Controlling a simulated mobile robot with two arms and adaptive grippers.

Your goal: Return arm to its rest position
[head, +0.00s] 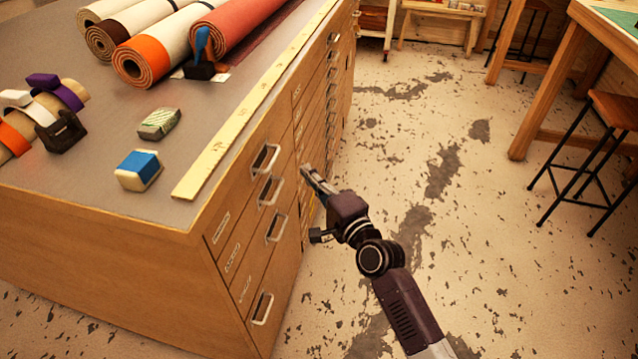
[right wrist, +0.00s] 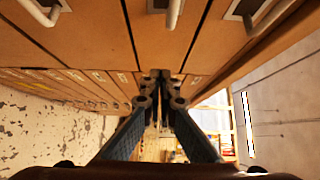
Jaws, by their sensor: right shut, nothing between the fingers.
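My right gripper (head: 308,172) is in front of the drawer side of the wooden cabinet (head: 120,255), just below the cabinet's top edge and right of the metal drawer handles. Its forearm comes up from the bottom right of the head view. In the right wrist view the two fingers of the gripper (right wrist: 160,80) meet at the tips, with nothing between them. The drawer fronts run close past the fingers there. Whether the fingertips touch a drawer front I cannot tell. My left gripper is not in view.
Protruding handles (head: 265,158) line the drawers. Open floor (head: 450,220) lies to the right, then a stool (head: 612,110) and a table.

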